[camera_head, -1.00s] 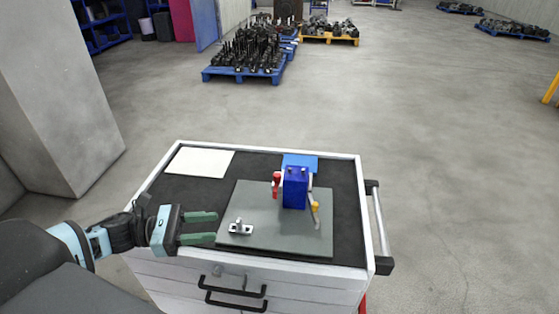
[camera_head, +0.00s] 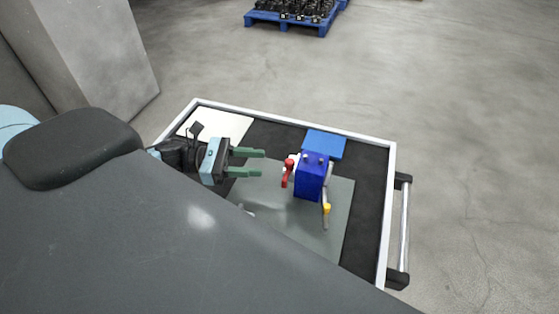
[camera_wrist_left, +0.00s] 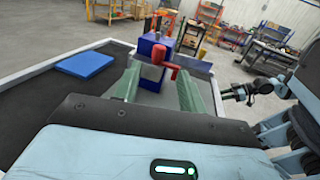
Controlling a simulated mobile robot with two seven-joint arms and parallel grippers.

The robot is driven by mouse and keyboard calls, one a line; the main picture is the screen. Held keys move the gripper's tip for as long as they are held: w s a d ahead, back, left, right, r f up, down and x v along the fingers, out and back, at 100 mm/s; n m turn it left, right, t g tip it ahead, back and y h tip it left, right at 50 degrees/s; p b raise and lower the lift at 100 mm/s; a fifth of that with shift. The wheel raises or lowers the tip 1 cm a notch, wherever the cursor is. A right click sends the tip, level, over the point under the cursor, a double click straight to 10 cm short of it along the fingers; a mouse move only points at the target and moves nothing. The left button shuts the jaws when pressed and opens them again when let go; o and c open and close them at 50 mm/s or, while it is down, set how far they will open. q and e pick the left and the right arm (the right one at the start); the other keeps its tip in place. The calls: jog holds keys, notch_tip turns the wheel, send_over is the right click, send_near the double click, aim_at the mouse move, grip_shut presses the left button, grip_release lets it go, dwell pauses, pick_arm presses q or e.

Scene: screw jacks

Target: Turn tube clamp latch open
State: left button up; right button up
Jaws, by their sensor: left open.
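The blue block-shaped fixture (camera_head: 311,178) stands on the grey plate (camera_head: 333,222). A red handle (camera_head: 288,171) is on its left side and a yellow-tipped lever (camera_head: 326,209) on its right front. In the left wrist view the blue fixture (camera_wrist_left: 149,76) and red handle (camera_wrist_left: 170,60) show ahead, between the fingers. My left gripper (camera_head: 262,163) is open and empty, pointing right, its tips a short gap left of the red handle. The small metal clamp (camera_head: 248,210) is mostly hidden behind my own body. Which part is the latch is not certain.
A blue pad (camera_head: 324,145) and a white sheet (camera_head: 221,128) lie on the black cart top. The raised white rim (camera_head: 343,133) surrounds it. In the left wrist view, part of my right arm (camera_wrist_left: 250,91) shows at the right, its gripper small and unclear.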

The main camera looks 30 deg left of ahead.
aim_at(287, 173)
pick_arm(q)
jog(key=x, duration=0.6)
jog(key=shift+w+d, duration=0.2)
jog(key=shift+d, duration=0.05)
pick_arm(e)
jog(key=shift+w+r, duration=0.6)
jog(key=shift+w, duration=0.15)
